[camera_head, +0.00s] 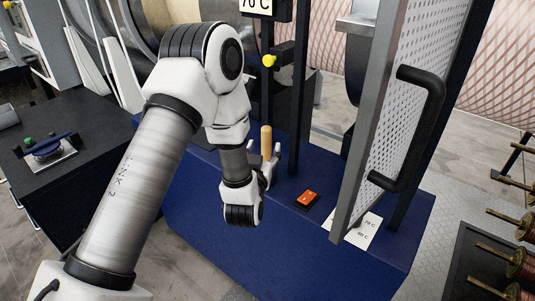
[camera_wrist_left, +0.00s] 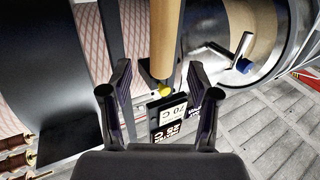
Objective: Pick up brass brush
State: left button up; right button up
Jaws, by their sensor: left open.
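The brass brush shows as a light wooden handle (camera_head: 266,143), standing roughly upright over the blue surface; its bristles are not visible. The same handle (camera_wrist_left: 166,38) comes down from the top of the left wrist view, near the space between the fingertips. My left gripper (camera_head: 272,160) is open beside the handle, with its fingers around or close to it. In the left wrist view the two dark fingers (camera_wrist_left: 158,72) are spread apart. I cannot tell whether they touch the handle. My right gripper is not in view.
An orange and black device (camera_head: 307,198) and a white card (camera_head: 357,230) lie on the blue base (camera_head: 225,245). A perforated door (camera_head: 395,120) with a black handle (camera_head: 422,125) stands to the right. Copper-wound spools (camera_head: 521,263) are at the far right.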

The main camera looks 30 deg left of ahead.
aim_at(265, 143)
pick_arm(q)
jog(key=x, duration=0.1)
jog(key=p+x, duration=0.1)
jog(key=x, duration=0.1)
jog(key=f+x, duration=0.1)
jog(key=x, duration=0.1)
jog(key=shift+w+a+p, duration=0.15)
jog(key=shift+p, duration=0.2)
jog(key=shift+w+a+r, duration=0.1)
jog(key=shift+w+a, duration=0.05)
jog(key=c, duration=0.9)
grip_shut()
